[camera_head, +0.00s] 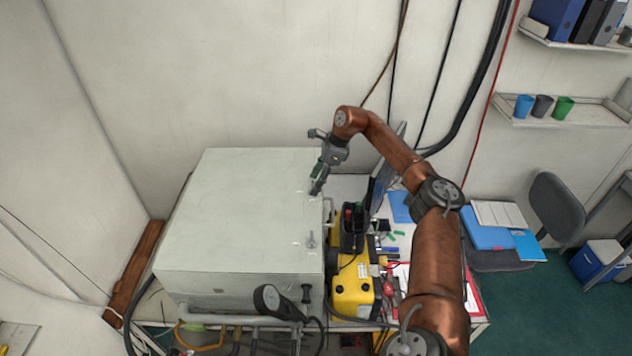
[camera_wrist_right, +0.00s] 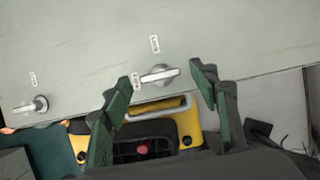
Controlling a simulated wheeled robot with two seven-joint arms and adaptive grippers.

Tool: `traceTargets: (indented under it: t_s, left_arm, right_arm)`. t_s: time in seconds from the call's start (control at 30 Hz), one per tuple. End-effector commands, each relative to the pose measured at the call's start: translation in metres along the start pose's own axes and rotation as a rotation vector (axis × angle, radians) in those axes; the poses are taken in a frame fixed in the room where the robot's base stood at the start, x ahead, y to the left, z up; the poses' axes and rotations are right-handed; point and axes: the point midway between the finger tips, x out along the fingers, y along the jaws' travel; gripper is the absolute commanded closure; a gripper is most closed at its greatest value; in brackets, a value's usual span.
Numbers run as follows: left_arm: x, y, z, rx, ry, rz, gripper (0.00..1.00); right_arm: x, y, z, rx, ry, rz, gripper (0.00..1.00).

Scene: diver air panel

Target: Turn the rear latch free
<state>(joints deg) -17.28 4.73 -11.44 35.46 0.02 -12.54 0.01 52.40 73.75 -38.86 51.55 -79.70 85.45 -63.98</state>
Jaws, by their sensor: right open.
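A pale grey metal box (camera_head: 235,215) stands against the wall. Its rear latch (camera_wrist_right: 160,75) is a silver handle on a round base, lying across the right wrist view. In the head view my gripper hides most of this latch. The front latch (camera_head: 311,240) sits nearer me on the same edge and also shows at the left of the wrist view (camera_wrist_right: 38,105). My right gripper (camera_head: 317,187) points down at the box's right rear edge. In the wrist view its green-padded fingers (camera_wrist_right: 157,95) are spread, with the rear latch between their tips and a gap on each side.
A yellow case (camera_head: 353,290) and a black holder with tools stand close beside the box's right side. A dark round-headed item (camera_head: 270,298) rises before the box. A monitor (camera_head: 383,180) stands behind my right arm. The box's top is clear.

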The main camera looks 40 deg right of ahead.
Motion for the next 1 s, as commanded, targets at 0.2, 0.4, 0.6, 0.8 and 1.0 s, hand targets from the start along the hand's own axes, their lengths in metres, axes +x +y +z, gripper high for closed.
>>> traceTargets:
  t_s: [0.2,0.4,0.6,0.8,1.0]
  left_arm:
    - [0.0,0.001,-0.002,0.0,0.001,0.001,0.6]
    - [0.0,0.002,-0.002,0.0,0.002,0.002,0.6]
    - [0.0,0.002,-0.002,0.0,0.002,0.002,0.6]
    - [0.0,0.002,-0.003,0.0,0.002,0.002,0.6]
    - [0.0,0.002,-0.003,0.0,0.002,0.002,0.6]
  right_arm:
    - [-0.038,-0.002,0.0,0.001,-0.002,-0.006,0.45]
    - [-0.079,-0.001,0.0,0.0,-0.003,-0.004,0.45]
    - [-0.108,-0.001,0.0,0.0,-0.002,-0.003,0.45]
    - [-0.117,0.0,-0.001,0.0,-0.001,-0.001,0.45]
    - [-0.117,0.0,-0.001,0.0,-0.001,-0.001,0.45]
